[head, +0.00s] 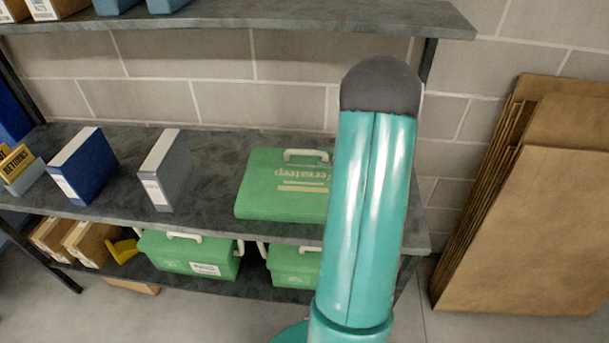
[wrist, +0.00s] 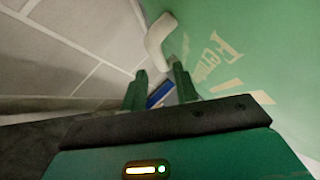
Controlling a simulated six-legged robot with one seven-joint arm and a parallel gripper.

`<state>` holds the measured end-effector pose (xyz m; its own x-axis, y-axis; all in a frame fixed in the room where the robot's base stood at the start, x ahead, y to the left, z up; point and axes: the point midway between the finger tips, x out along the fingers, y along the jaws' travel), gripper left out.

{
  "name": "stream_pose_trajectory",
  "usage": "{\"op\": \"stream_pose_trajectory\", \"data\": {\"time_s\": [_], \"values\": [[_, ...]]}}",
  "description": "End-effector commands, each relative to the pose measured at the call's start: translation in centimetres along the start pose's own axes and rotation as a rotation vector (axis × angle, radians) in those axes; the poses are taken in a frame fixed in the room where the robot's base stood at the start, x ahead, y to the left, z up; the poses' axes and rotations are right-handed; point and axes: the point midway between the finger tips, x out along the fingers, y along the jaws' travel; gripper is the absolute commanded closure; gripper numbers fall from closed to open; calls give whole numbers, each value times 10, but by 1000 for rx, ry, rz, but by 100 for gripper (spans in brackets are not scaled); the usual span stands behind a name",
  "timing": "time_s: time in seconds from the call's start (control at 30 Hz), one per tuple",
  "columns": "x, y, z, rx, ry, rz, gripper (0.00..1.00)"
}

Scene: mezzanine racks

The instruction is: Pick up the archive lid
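The archive lid (head: 262,198) is a flat green slab with pale lettering and a white handle (head: 306,154). It lies on the middle shelf, and my arm covers its right part in the head view. In the wrist view the lid (wrist: 245,45) fills the right side, with its white handle (wrist: 158,40) just ahead of the fingertips. My gripper (wrist: 161,72) is open, with a gap between its two fingers and nothing visibly held. The handle appears beyond the tips; I cannot tell whether they touch. My gripper is hidden in the head view.
A blue binder (head: 85,168) and a grey binder (head: 164,170) stand left of the lid. Green boxes (head: 190,254) sit on the shelf below. The upper shelf (head: 270,17) overhangs. Flattened cardboard (head: 520,210) leans at the right. A block wall (head: 230,95) is behind.

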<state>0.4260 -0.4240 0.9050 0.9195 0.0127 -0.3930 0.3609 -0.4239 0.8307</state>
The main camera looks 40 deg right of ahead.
Motion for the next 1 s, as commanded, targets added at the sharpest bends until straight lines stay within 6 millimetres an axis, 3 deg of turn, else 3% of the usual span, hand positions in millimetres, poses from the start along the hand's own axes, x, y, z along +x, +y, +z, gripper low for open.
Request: {"op": "stream_pose_trajectory", "data": {"time_s": [0.17,0.43,0.7,0.87,1.0], "values": [[12,1,0,-2,2,0,70],[50,3,2,-2,2,-1,70],[55,4,2,-2,0,0,70],[55,4,2,-2,0,0,100],[55,4,2,-2,0,1,100]]}}
